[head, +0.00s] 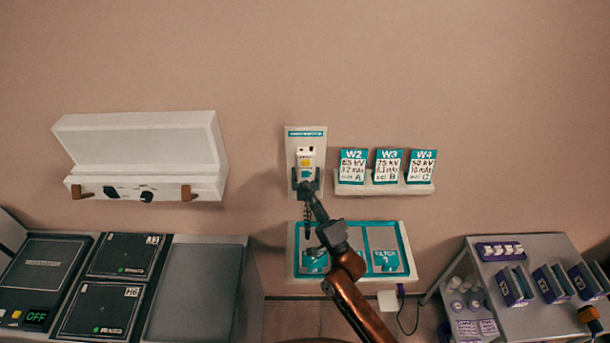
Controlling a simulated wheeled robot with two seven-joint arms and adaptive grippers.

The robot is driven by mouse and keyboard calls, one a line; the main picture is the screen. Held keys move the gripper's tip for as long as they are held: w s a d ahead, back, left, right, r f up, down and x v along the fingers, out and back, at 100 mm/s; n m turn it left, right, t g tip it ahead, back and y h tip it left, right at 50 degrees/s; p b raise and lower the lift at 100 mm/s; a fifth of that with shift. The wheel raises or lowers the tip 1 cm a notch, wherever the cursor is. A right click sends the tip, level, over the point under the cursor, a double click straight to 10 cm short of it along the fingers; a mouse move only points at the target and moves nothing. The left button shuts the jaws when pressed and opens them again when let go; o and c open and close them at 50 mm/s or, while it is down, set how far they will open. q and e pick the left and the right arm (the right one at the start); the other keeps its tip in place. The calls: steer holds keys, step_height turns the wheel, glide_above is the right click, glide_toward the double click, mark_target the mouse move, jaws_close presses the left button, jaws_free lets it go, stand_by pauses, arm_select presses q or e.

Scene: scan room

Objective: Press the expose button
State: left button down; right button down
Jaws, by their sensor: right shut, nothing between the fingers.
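A white hand switch (307,154) with a small yellow-orange patch, which looks like its button (306,163), sits upright on a white wall plate (291,137) with a teal strip. A dark coiled cord hangs below it. My right gripper (307,178) is shut and empty, pointing up at the lower part of the switch. It covers the switch's bottom end. I cannot tell whether the fingertips touch it. Print on the switch is too small to read. My left gripper is not in view.
Cards W2, W3 and W4 (388,165) stand on a wall ledge to the right. A teal-framed panel (409,277) lies below, behind my arm. A white wall box (145,150) is at left. A console (40,262) and a cart (470,247) flank the bottom.

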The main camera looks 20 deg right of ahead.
steer(key=s, duration=0.2)
steer(key=s+a+p, duration=0.1)
steer(key=s, duration=0.1)
steer(key=shift+a, duration=0.1)
stand_by(1.6)
